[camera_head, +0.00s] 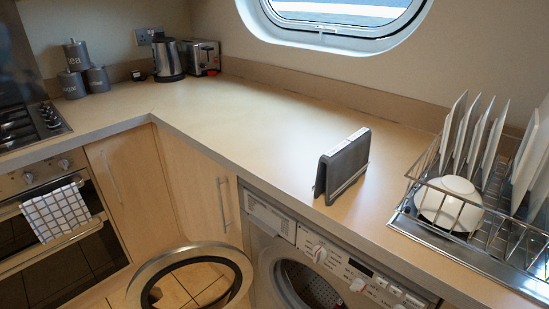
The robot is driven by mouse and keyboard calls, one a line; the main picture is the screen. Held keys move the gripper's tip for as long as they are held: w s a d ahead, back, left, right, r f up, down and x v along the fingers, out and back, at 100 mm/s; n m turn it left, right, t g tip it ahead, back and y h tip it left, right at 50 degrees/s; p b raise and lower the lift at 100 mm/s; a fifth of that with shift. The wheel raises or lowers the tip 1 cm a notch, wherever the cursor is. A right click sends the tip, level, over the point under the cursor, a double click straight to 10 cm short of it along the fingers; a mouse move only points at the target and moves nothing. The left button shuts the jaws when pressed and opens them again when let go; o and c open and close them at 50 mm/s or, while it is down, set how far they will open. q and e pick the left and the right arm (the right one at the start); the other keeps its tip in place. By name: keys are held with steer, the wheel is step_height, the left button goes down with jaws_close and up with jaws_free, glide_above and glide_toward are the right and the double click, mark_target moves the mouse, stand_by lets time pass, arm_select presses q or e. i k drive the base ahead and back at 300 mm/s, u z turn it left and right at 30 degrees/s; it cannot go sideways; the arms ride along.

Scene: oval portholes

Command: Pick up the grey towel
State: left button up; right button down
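A dark grey folded piece (345,163) stands upright on the counter near its front edge, above the washing machine. It looks like a towel draped over a small rack, but I cannot tell for certain. A white cloth with a dark check pattern (56,211) hangs over the oven's handle at the lower left. Neither of my grippers is in view.
The counter (240,110) is clear left of the grey piece. A metal dish rack (408,212) with plates and a white bowl (449,202) stands at right. The washing machine's round door (240,270) hangs open. A kettle (167,60), toaster (201,58) and canisters (73,84) stand at back left.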

mark_target(341, 166)
steer(key=u, duration=0.8)
steer(key=i, duration=0.65)
steer(key=z, duration=1.8)
